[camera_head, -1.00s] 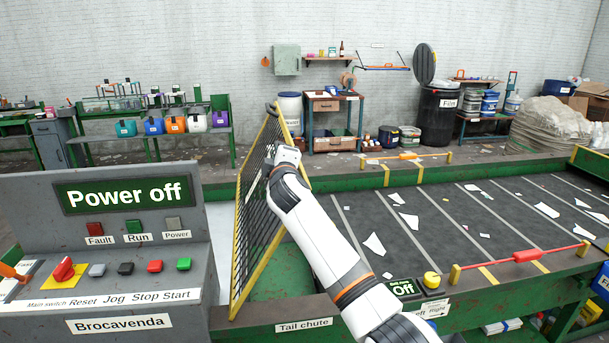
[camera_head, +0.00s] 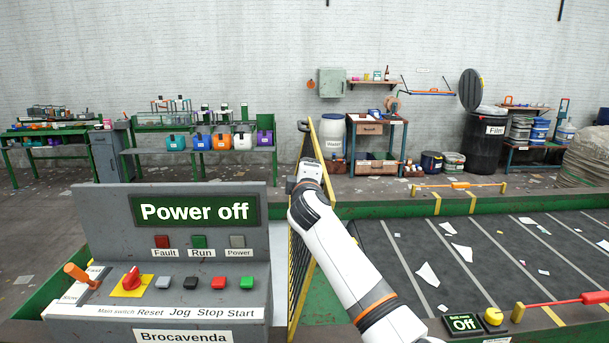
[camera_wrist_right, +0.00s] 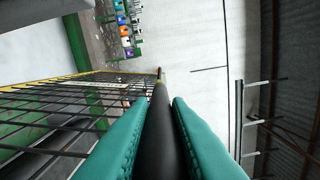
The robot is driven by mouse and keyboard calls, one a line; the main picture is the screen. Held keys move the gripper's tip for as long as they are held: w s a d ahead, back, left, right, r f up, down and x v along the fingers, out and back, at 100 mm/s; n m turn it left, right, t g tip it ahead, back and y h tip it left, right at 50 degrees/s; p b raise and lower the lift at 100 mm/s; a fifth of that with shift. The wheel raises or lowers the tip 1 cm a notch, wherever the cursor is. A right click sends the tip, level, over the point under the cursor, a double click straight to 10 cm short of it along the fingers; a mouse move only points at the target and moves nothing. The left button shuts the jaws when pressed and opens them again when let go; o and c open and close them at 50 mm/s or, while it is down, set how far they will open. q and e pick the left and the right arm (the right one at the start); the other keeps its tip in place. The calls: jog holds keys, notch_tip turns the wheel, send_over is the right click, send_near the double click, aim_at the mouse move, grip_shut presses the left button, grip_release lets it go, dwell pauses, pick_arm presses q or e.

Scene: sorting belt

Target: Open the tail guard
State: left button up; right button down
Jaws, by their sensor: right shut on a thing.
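The tail guard (camera_head: 296,262) is a black mesh panel in a yellow frame. It stands upright and almost edge-on beside the control console. My right gripper (camera_head: 308,178) is at the guard's upper part, with my arm covering some of the panel. In the right wrist view, the teal fingers of my right gripper (camera_wrist_right: 160,105) are shut on a dark round bar (camera_wrist_right: 160,135) of the guard. The mesh (camera_wrist_right: 60,115) shows to the left of the fingers. My left gripper is in neither view.
The grey console (camera_head: 100,215) reads "Power off" and has an orange lever (camera_head: 77,273) and a red main switch (camera_head: 131,278). The dark belt (camera_head: 455,260) with white scraps lies right of the guard. A red bar (camera_head: 560,302) runs along its near side.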

jog(key=c, duration=1.6)
grip_release()
jog(key=shift+r, duration=0.2)
jog(key=shift+c, duration=0.2)
jog(key=shift+o, duration=1.4)
jog(key=shift+d+f, duration=0.15)
jog(key=shift+s+f, duration=0.15)
jog(key=shift+s, duration=0.45)
jog(key=s+b, duration=0.3)
jog(key=s, duration=0.7)
jog(key=shift+s+b, duration=0.35)
jog(key=shift+b, duration=0.05)
jog(key=shift+s+d, duration=0.1)
jog(key=s+p, duration=0.2)
jog(key=s, duration=1.1)
jog(key=shift+s+d+p, duration=0.25)
jog(key=shift+s+p, duration=0.05)
jog(key=shift+s, duration=0.1)
